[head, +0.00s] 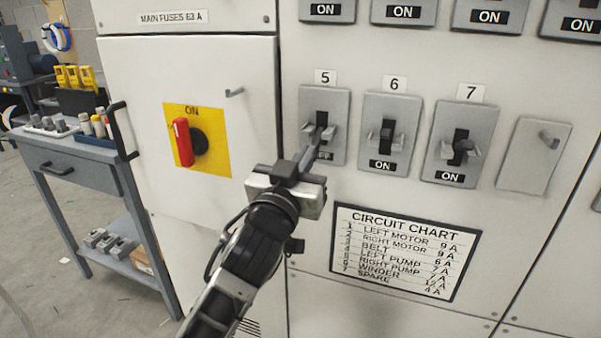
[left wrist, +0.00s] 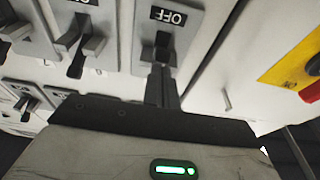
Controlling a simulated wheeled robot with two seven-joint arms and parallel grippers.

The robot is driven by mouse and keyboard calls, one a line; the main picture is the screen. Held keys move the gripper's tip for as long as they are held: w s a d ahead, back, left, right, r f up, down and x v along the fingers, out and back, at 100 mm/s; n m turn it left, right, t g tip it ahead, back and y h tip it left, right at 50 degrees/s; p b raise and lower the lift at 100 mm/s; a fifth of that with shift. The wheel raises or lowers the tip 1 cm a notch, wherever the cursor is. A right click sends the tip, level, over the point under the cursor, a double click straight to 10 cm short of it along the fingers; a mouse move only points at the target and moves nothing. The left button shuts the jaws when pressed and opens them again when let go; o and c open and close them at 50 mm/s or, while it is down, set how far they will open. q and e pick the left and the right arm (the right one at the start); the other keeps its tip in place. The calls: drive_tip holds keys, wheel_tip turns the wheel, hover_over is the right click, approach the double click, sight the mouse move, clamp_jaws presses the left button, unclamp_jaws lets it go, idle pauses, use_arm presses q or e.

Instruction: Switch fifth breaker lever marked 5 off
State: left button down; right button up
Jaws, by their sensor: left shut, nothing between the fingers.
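The breaker marked 5 (head: 336,101) is a grey plate on the white cabinet, under a "5" label (head: 325,77). Its lever (head: 327,132) is partly covered by my left gripper in the head view. My left gripper (head: 307,156) is shut and empty, its fingertips at the lever, touching or very close; I cannot tell which. My right gripper is not in view.
Breakers 6 (head: 395,105) and 7 (head: 466,120) to the right read ON, as does the row above. A yellow-backed red rotary switch (head: 182,142) is left, a circuit chart (head: 405,250) below. A workbench (head: 75,155) stands at the far left.

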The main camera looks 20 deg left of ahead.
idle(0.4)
